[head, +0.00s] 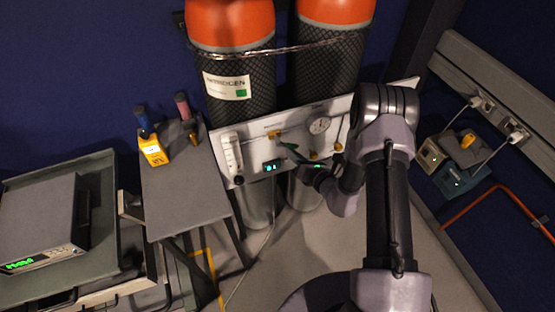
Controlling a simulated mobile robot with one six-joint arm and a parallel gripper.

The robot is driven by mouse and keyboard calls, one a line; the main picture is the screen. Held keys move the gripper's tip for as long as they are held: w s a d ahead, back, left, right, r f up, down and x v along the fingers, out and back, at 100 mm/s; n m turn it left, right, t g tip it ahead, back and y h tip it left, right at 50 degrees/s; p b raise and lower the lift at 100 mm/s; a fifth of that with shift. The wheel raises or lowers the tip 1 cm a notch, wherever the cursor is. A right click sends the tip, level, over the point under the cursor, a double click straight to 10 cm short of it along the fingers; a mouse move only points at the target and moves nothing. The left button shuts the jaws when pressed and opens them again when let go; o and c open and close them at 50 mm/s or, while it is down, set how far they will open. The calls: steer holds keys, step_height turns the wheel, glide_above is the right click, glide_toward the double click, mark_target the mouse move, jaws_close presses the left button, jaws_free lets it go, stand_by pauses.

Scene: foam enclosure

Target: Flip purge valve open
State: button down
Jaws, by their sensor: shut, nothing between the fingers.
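A white valve panel (256,147) is fixed in front of two gas cylinders. It carries a round gauge (320,125), a clear flow tube (232,153), a small lit display (271,167) and several brass fittings. A brass valve fitting (274,134) sits left of the gauge. A green lever-like part (288,146) shows just below it. I cannot tell which fitting is the purge valve, nor its lever position. My gripper (302,162) is shut and empty in front of the panel, below the gauge. Its tips are close to the green part; whether they touch is unclear. My arm covers the panel's right part.
Two orange-topped cylinders (230,25) stand behind the panel, strapped by a chain. A grey side table (185,200) with a yellow handheld meter (152,150) stands left. A cart with an instrument (40,225) is far left. Wall sockets (480,103) are right. Some floor is bare below the panel.

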steer(key=n, duration=0.1)
steer(key=d+r+n+h+p, duration=0.1)
steer(key=r+n+h, duration=0.1)
steer(key=n, duration=0.1)
steer(key=shift+w+d+r, duration=0.2)
steer(key=shift+w, duration=0.1)
steer(key=shift+d+r+p, duration=0.15)
steer(key=shift+r+p, duration=0.15)
steer(key=shift+r, duration=0.1)
stand_by(0.3)
steer(key=shift+w, duration=0.1)
